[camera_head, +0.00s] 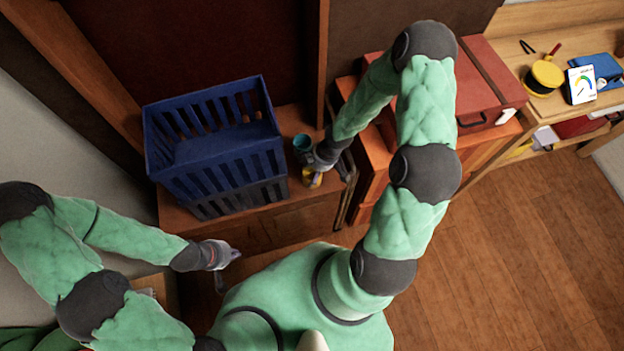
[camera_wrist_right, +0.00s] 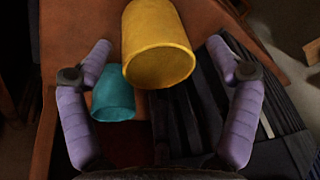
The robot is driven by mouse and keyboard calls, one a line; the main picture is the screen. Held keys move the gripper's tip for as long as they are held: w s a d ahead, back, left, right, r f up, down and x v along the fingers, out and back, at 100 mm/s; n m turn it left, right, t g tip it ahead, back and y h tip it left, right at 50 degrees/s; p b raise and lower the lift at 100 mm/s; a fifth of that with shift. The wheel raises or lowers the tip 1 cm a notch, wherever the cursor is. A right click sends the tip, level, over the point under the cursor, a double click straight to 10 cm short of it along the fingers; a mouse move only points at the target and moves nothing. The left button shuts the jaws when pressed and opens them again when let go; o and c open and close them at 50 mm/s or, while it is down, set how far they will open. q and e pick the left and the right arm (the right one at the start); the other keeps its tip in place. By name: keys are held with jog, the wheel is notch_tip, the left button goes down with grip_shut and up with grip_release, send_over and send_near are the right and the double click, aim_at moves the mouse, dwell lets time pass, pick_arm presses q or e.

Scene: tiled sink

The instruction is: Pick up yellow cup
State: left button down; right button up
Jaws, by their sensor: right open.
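The yellow cup (camera_wrist_right: 158,45) is large in the right wrist view, at the top middle, ahead of and between the open fingers of my right gripper (camera_wrist_right: 165,75). In the head view only a small part of the yellow cup (camera_head: 312,179) shows beside my right gripper (camera_head: 318,163). The fingers do not visibly touch the cup. My left gripper (camera_head: 229,255) is low at the left, away from the cup; its finger opening is too small to judge.
A teal cup (camera_head: 301,142) stands close to the yellow cup; it also shows in the right wrist view (camera_wrist_right: 113,97). A blue slatted crate (camera_head: 222,172) is left of them on the wooden cabinet (camera_head: 255,228). A red case (camera_head: 478,88) lies to the right.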

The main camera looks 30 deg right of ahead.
aim_at(310, 175)
jog(key=b+x, duration=0.2)
jog(key=x, duration=0.2)
jog(key=shift+f+b, duration=0.2)
jog(key=shift+b, duration=0.1)
jog(key=c, duration=1.1)
